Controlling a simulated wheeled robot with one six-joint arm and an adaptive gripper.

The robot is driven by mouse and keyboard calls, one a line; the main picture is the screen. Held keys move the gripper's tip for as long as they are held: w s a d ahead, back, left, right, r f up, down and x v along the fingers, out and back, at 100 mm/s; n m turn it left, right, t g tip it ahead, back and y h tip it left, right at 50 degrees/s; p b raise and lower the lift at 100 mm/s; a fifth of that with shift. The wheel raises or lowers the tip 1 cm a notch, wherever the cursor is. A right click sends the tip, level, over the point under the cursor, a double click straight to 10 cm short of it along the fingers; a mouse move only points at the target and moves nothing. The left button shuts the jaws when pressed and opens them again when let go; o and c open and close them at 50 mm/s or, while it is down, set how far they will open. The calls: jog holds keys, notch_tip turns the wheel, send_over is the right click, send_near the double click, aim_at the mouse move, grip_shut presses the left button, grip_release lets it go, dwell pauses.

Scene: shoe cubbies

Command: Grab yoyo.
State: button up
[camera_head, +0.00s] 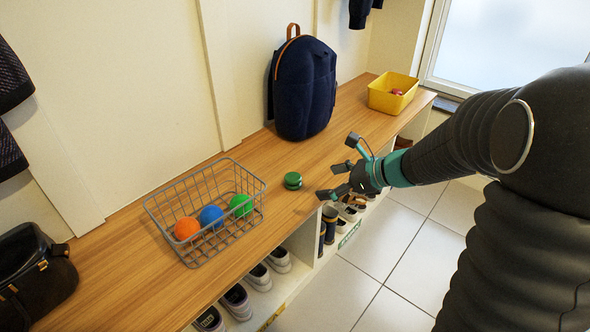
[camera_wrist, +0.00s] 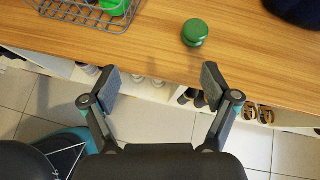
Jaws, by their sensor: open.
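The green yoyo (camera_head: 292,181) lies on the wooden bench top, between the wire basket and the backpack. In the wrist view the yoyo (camera_wrist: 195,33) sits beyond my fingertips, a little right of the middle between them. My gripper (camera_head: 335,168) is open and empty at the bench's front edge, to the right of the yoyo and apart from it. In the wrist view my gripper (camera_wrist: 160,82) shows both fingers spread wide, with the bench edge and floor between and beneath them.
A wire basket (camera_head: 206,212) with orange, blue and green balls stands left of the yoyo. A navy backpack (camera_head: 304,88) stands behind it. A yellow bin (camera_head: 392,93) is at the far right end. Shoes fill the cubbies below. The bench around the yoyo is clear.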

aim_at(299, 178)
jog(key=w+a+f+m, duration=0.1)
jog(key=w+f+m, duration=0.1)
jog(key=w, duration=0.1)
jog(key=w+a+f+m+t, duration=0.1)
jog(key=w+a+f+m, duration=0.1)
jog(key=w+f, duration=0.1)
jog(key=w+a+f+m+b, duration=0.1)
jog(key=w+f, duration=0.2)
jog(key=w, duration=0.1)
jog(key=shift+w+a+f+m+t+y, duration=0.2)
jog(key=shift+a+m+t+y, duration=0.1)
jog(key=shift+m+t, duration=0.1)
jog(key=shift+x, duration=2.6)
jog(key=shift+s+a+r, duration=0.1)
jog(key=shift+s+a, duration=0.05)
jog(key=shift+c, duration=0.2)
jog(key=c, duration=1.2)
